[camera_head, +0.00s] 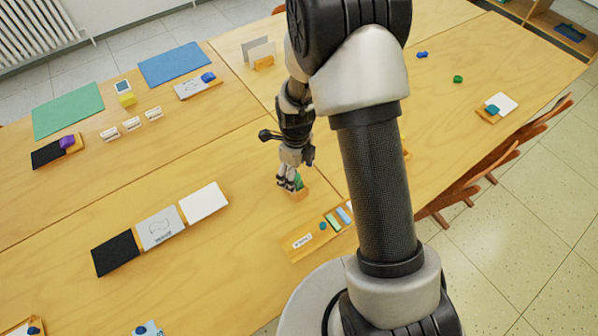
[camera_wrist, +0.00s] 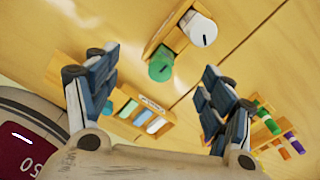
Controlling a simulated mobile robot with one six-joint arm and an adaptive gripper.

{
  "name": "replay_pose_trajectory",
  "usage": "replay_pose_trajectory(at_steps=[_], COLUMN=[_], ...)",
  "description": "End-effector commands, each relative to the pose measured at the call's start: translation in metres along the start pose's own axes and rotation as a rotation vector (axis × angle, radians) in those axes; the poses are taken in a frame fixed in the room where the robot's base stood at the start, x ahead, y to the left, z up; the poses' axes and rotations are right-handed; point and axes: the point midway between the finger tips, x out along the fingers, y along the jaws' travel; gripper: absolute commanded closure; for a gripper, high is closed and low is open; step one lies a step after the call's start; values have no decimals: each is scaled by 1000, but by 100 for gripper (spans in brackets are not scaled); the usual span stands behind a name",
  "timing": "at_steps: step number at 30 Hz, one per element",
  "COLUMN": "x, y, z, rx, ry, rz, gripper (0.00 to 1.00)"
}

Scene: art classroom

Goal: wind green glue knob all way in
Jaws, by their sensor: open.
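The green glue knob (camera_wrist: 160,69) is a round green end with a dark slot, seen in the wrist view between my fingers but beyond their tips. A white knob (camera_wrist: 203,32) with a similar slot is beside it, and both sit in a small wooden holder (camera_wrist: 174,38). My gripper (camera_wrist: 160,72) is open, with one finger on either side of the green knob and no visible contact. In the head view, my gripper (camera_head: 289,183) is right at the holder (camera_head: 299,194) and partly hides the green glue (camera_head: 299,181). How far the knob is wound cannot be told.
A wooden tray (camera_head: 297,250) with coloured strips lies close to the holder, toward the front. A rack of coloured sticks (camera_wrist: 268,130) shows at right in the wrist view. Black, grey and white cards (camera_head: 161,227) lie to the left. The tabletop left of the holder is clear.

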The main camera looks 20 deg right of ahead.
Motion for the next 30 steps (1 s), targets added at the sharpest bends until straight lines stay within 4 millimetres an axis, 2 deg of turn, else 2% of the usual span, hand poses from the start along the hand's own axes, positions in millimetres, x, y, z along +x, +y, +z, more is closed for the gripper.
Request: replay_pose_trajectory(at_steps=[18, 30], x=[-37, -37], y=[0, 0], z=[0, 0], rx=[0, 0], ry=[0, 0], rz=[0, 0], gripper=[25, 25])
